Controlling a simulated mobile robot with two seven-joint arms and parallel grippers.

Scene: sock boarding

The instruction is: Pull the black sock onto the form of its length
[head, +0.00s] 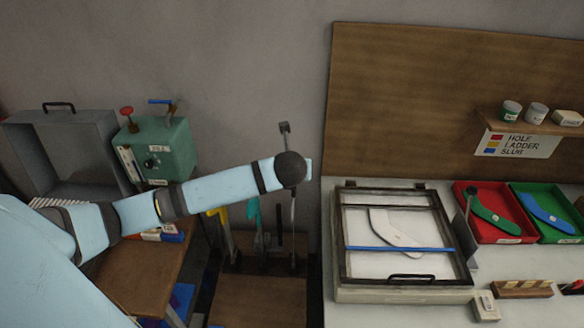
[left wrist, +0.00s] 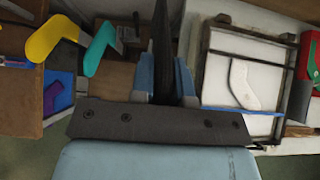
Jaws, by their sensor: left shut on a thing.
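In the left wrist view my left gripper (left wrist: 166,82) is shut on a long, narrow black thing, which looks like the black sock (left wrist: 162,42). It stretches away from between the fingers; its ends are not clear. In the head view my left arm's end hides the gripper and sock. A yellow foot-shaped form (head: 219,213) and a teal form (head: 253,213) stand to the left of the arm's end, above a wooden stand (head: 262,302). They also show in the left wrist view, yellow (left wrist: 52,38) and teal (left wrist: 100,48). My right gripper is out of view.
A framed light box (head: 350,293) with a white foot shape (head: 394,230) is at right. Beyond it are a red tray (head: 465,189) and a green tray (head: 520,188). A green machine (head: 172,140) and an open grey case (head: 50,140) stand left.

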